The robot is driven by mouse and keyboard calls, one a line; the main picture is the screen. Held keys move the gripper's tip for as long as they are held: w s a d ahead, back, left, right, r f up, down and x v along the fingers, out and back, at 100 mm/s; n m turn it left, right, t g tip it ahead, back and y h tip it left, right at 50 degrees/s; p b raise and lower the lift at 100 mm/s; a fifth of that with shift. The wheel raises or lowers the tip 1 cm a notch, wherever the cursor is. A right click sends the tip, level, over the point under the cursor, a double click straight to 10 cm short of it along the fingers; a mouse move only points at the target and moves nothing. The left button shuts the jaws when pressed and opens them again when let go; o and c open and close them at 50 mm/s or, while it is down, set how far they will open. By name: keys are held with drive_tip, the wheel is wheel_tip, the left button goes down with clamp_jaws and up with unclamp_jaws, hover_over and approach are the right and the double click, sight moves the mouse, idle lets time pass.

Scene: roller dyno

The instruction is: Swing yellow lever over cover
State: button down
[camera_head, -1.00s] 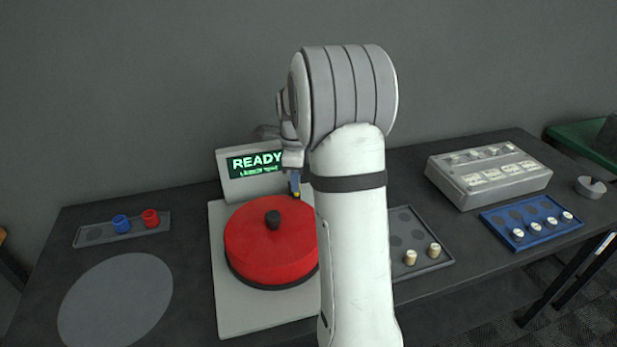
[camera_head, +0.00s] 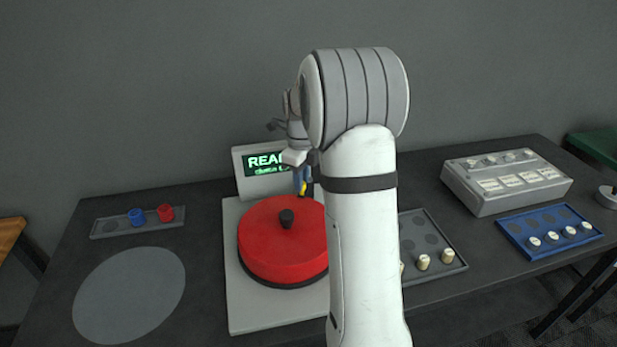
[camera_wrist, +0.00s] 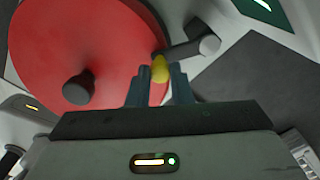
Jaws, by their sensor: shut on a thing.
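The red round cover (camera_head: 282,240) with a dark knob (camera_head: 287,218) sits on the pale machine base (camera_head: 245,314). My gripper (camera_head: 303,186) is behind the cover's far right edge. In the wrist view my gripper (camera_wrist: 160,84) is shut on the yellow lever (camera_wrist: 160,69), whose yellow tip lies between the two fingers. A dark bar with a pale round end (camera_wrist: 209,45) shows beside the tip. The yellow tip is at the rim of the red cover (camera_wrist: 85,50). My arm hides the right part of the base and cover in the head view.
A display (camera_head: 262,165) stands behind the cover, partly hidden by my gripper. A small tray with blue and red pieces (camera_head: 150,218) is at left, near a grey disc (camera_head: 130,293). Right are a grey tray (camera_head: 455,266), a blue tray (camera_head: 520,243) and a grey box (camera_head: 485,205).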

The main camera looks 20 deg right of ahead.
drive_tip(key=shift+s+f, duration=0.15)
drive_tip(key=shift+f, duration=0.05)
drive_tip(key=c, duration=1.3)
unclamp_jaws()
drive_tip(key=shift+r, duration=0.15)
wheel_tip(320, 180, up, 8)
drive_tip(key=shift+f+b, duration=0.1)
drive_tip(key=shift+b, duration=0.2)
